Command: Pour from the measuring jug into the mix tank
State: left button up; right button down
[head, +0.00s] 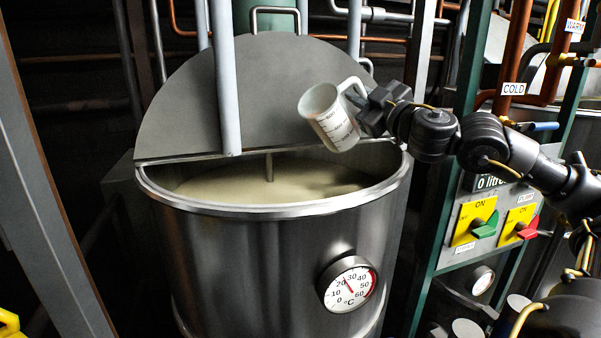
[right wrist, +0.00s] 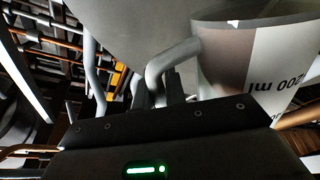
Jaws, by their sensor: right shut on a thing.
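The white measuring jug (head: 330,118), with dark scale marks, is above the right part of the mix tank's opening in the head view. It is tilted, its mouth toward the upper left. My right gripper (head: 366,104) is shut on the jug's handle. In the right wrist view the jug (right wrist: 255,60) fills the upper right, with its grey handle at the jaws. The steel mix tank (head: 270,255) is open at the front and holds pale cream contents (head: 265,184). No stream from the jug shows, and what the jug holds cannot be seen. My left gripper is not in view.
A half lid (head: 185,105) stands raised behind the tank opening. A vertical grey pipe (head: 226,80) stands left of the jug. A dial thermometer (head: 349,284) sticks out from the tank front. A green-framed panel with yellow switches (head: 474,220) is at right.

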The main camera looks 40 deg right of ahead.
aim_at(361, 87)
jog(key=shift+s+a+r, duration=0.1)
jog(key=shift+a+r, duration=0.05)
jog(key=shift+r, duration=0.05)
jog(key=shift+a+r+n+t+y+p, duration=0.25)
jog(key=shift+r+n+t+y+p, duration=0.15)
jog(key=shift+r+n, duration=0.7)
jog(key=shift+s+a+r+n+t+y+b, duration=0.1)
jog(key=shift+a+n+t+y+b, duration=0.3)
jog(key=shift+n, duration=0.65)
jog(key=shift+s+a+r+n+t+y+b, duration=0.1)
jog(key=shift+a+n+y+b, duration=0.2)
jog(key=shift+a+n, duration=0.55)
dwell(3.5)
